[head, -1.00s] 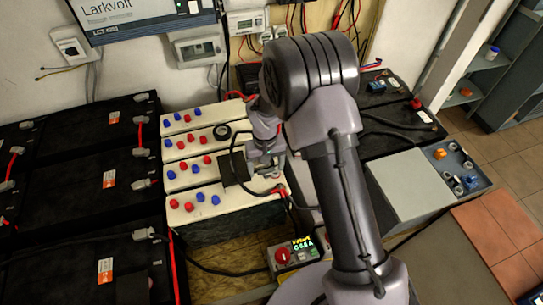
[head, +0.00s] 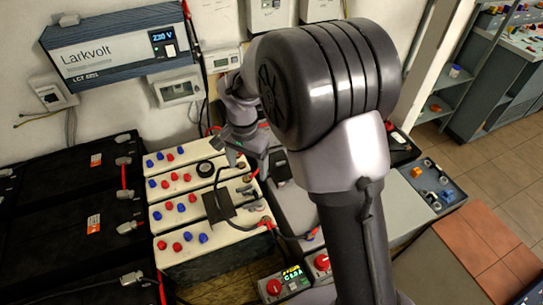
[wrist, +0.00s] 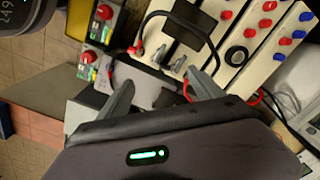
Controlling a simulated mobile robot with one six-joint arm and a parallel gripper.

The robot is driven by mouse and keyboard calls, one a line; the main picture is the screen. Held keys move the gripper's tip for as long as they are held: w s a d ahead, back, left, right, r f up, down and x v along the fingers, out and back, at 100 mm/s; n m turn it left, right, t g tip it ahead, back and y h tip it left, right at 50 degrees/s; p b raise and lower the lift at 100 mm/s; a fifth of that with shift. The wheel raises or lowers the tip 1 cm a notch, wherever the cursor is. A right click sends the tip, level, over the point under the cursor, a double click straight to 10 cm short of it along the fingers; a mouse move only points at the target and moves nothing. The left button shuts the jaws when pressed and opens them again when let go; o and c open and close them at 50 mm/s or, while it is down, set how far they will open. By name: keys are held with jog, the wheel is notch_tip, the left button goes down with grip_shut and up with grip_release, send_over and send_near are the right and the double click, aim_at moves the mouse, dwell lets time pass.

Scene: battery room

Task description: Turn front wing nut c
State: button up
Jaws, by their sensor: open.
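White batteries (head: 178,262) with red and blue caps stand side by side in the middle of the head view. Grey terminal fittings, possibly wing nuts, sit at their right ends; one is the grey fitting (head: 247,189) near a black cable. In the wrist view two grey fittings (wrist: 180,63) show beyond the fingertips. I cannot tell which part is wing nut c. My gripper (wrist: 160,88) is open and empty, its two fingers apart over a pale grey surface. In the head view my wrist is behind the batteries' right ends, and the fingertips are hard to make out.
Black batteries (head: 60,225) with grey terminals fill the left. Control boxes with red knobs (head: 272,287) stand in front. A black cable (head: 226,165) loops over the white batteries, and a black patch (head: 217,207) lies on them. A blue-grey tray (head: 432,187) is at right.

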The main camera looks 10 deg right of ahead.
jog(key=s+d+r+n+t+y+b, duration=0.1)
jog(key=s+d+r+t, duration=0.2)
jog(key=s+r, duration=0.9)
jog(key=shift+d+r+n+b, duration=0.3)
jog(key=shift+d+r+b, duration=0.1)
jog(key=shift+d+r, duration=0.3)
jog(key=shift+w+f, duration=0.1)
jog(key=s+d+n+t+b, duration=0.1)
jog(key=s+t, duration=0.1)
jog(key=s, duration=1)
jog(key=shift+d+r+n+t+y+b, duration=0.25)
jog(key=shift+n+t+y+b, duration=0.05)
jog(key=shift+y, duration=0.1)
